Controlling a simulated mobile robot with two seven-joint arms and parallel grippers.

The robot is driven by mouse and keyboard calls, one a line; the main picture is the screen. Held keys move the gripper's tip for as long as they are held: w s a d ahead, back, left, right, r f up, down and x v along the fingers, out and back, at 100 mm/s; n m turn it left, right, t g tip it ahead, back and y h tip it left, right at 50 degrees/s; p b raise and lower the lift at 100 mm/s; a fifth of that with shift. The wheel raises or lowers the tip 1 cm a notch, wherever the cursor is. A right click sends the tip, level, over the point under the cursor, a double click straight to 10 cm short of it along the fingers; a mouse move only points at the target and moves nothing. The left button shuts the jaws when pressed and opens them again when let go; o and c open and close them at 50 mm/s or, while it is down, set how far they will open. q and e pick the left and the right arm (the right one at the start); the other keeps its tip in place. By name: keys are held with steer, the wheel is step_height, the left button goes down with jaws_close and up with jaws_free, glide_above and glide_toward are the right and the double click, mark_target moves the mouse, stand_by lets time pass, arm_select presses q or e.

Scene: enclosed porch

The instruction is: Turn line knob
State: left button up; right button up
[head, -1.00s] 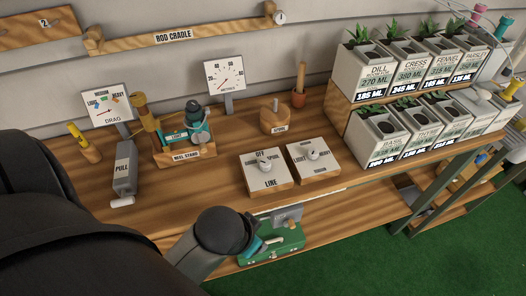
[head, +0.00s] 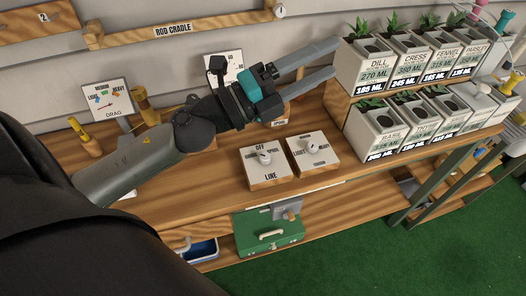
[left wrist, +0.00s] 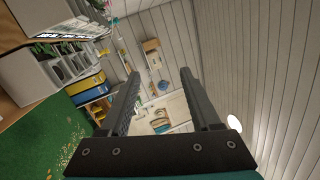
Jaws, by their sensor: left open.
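The line knob (head: 264,158) is a small white knob on a white-topped wooden box labelled LINE (head: 271,177), on the workbench. OFF is printed near its top edge. My left gripper (head: 336,58) is open and empty, raised above the back of the bench, up and to the right of the line knob and apart from it. Its two fingers (left wrist: 160,100) stand wide apart in the left wrist view, with nothing between them. The line knob cannot be made out in the left wrist view. My right gripper is not in view.
A second knob box (head: 313,153) stands just right of the LINE box. Planters (head: 388,130) fill the bench's right end. The drag gauge (head: 108,102) stands at the left. My left arm hides most of the reel stand and meters dial. A green case (head: 268,233) sits below.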

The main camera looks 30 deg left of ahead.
arm_select(q)
steer(key=s+d+f+m+g+h, duration=0.25)
steer(key=m+g, duration=0.35)
steer(key=m, duration=0.3)
steer(key=m+g+y, duration=0.7)
steer(key=g+y, duration=0.1)
steer(key=y, duration=0.4)
glide_toward(265, 156)
steer(key=x, duration=0.8)
steer(key=shift+f, duration=0.25)
jaws_close()
